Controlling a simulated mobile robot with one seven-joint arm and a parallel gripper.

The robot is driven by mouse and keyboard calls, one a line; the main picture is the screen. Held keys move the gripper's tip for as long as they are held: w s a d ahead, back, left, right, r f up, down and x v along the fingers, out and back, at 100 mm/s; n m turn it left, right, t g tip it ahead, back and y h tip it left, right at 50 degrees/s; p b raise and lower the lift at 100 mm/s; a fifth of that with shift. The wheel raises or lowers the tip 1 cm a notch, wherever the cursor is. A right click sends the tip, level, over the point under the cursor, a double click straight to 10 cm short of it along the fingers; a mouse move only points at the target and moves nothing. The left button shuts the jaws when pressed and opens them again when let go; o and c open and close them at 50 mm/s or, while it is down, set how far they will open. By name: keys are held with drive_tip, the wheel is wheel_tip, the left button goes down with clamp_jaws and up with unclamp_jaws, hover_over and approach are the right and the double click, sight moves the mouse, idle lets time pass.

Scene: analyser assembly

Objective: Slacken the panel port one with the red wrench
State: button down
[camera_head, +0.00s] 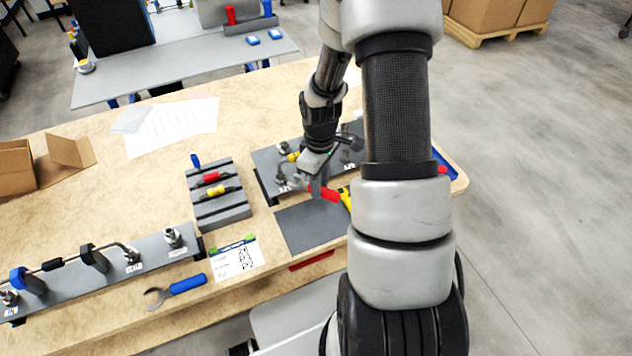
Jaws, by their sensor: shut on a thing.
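My gripper (316,188) is shut on the red-handled wrench (328,195), low over the front edge of a dark grey panel (266,162). The red handle points to the right. The wrench's head is hard to make out beside my gripper. Several metal fittings stand on the panel, one (281,177) at its front left, close to my gripper. The port labels there are too small to read. My arm hides the panel's right part, and I cannot tell whether the wrench touches a fitting.
A blue wrench (180,287) lies near the front edge, by a white card (234,262). A second panel (60,284) with a bent tube is at left. A yellow handle (346,200) is beside my arm. A dark mat (305,230) is bare.

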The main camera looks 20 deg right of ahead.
drive_tip(key=s+r+p, duration=0.3)
drive_tip(key=r+p, duration=0.3)
drive_tip(key=r, duration=0.3)
drive_tip(key=shift+p, duration=0.35)
idle(0.3)
